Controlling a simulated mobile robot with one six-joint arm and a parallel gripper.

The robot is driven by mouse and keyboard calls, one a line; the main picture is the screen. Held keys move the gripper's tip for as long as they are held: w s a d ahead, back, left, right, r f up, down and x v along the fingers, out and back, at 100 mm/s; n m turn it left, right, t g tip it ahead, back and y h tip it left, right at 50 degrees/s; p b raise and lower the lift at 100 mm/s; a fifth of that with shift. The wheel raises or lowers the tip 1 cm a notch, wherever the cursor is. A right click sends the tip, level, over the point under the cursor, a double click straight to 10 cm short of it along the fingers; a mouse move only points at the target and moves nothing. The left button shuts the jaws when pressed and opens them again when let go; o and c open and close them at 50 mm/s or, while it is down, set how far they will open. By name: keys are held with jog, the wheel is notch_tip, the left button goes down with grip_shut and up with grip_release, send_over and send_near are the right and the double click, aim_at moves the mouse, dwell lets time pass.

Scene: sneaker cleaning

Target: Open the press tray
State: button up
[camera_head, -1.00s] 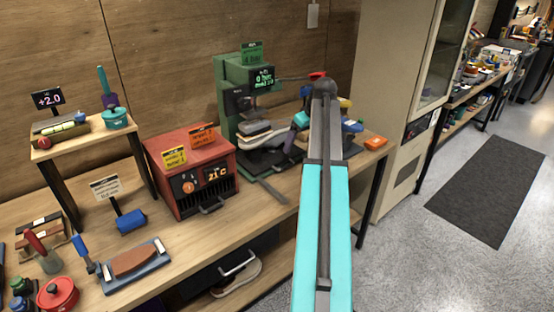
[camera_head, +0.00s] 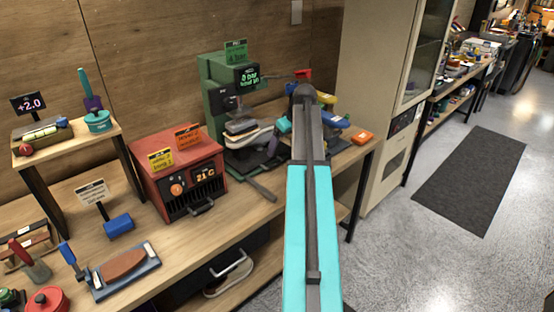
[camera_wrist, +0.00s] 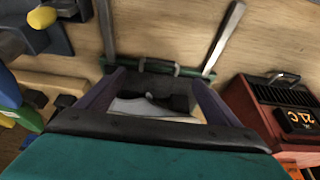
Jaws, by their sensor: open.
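The green press (camera_head: 217,99) stands on the bench in the head view, with a lit display at its top. A pale shoe-like piece (camera_head: 240,127) shows under its head. A grey metal bar (camera_head: 262,190) extends from its base toward the bench front. In the wrist view, two metal bars flank a dark green crosspiece with a handle (camera_wrist: 150,68), which looks like the tray front. My gripper (camera_wrist: 156,80) is open and empty, its purple fingers apart over the dark press base near this crosspiece. I cannot tell whether they touch it. My arm hides part of the press's right side.
A red heater box (camera_head: 176,173) stands left of the press; it also shows at right in the wrist view (camera_wrist: 262,112). An orange item (camera_head: 361,137) lies to the right. A tall cabinet (camera_head: 374,100) closes off that side. Bench space before the press is clear.

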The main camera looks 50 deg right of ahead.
jog(key=shift+p+x, duration=1)
jog(key=shift+x, duration=4)
